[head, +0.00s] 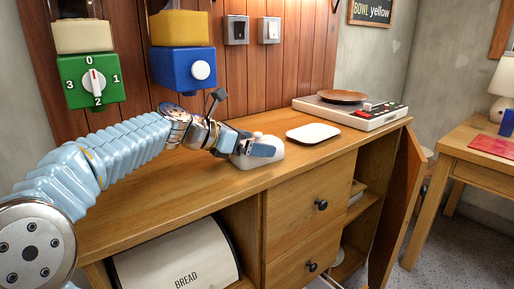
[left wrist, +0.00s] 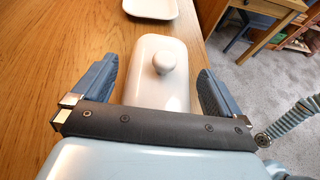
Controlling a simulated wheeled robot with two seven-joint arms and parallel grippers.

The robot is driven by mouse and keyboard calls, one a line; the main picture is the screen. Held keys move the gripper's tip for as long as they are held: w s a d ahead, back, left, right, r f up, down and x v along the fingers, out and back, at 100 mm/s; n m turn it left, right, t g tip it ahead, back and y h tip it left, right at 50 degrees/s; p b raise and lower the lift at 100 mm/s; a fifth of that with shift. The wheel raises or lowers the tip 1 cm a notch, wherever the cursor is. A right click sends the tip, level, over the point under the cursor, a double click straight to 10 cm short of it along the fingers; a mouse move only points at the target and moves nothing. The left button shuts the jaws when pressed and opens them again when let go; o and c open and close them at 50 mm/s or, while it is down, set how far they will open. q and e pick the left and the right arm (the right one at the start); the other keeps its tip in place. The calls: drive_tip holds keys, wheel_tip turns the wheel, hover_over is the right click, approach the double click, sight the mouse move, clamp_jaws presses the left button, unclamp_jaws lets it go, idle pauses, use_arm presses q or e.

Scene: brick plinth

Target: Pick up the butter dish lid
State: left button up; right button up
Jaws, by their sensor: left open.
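The butter dish lid (head: 262,160) is a white rounded cover with a round knob, upright on the wooden sideboard top. In the left wrist view the lid (left wrist: 158,90) lies lengthwise between the two blue-grey fingers of my left gripper (left wrist: 158,70). The fingers are open, one on each side, with gaps to the lid. In the head view my left gripper (head: 250,147) partly covers the lid. A shallow white dish (head: 313,133), likely the butter dish base, lies apart, behind and right of the lid; its edge shows in the left wrist view (left wrist: 150,8). My right gripper is not seen.
A record player (head: 350,112) with a brown plate (head: 342,96) stands at the sideboard's right end. Green (head: 92,80) and blue (head: 183,68) dispensers hang on the plank wall. A bread bin (head: 180,262) is below. The sideboard door (head: 400,205) stands open.

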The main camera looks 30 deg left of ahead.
use_arm(q)
drive_tip(key=c, duration=1.1)
drive_tip(key=shift+r, duration=0.15)
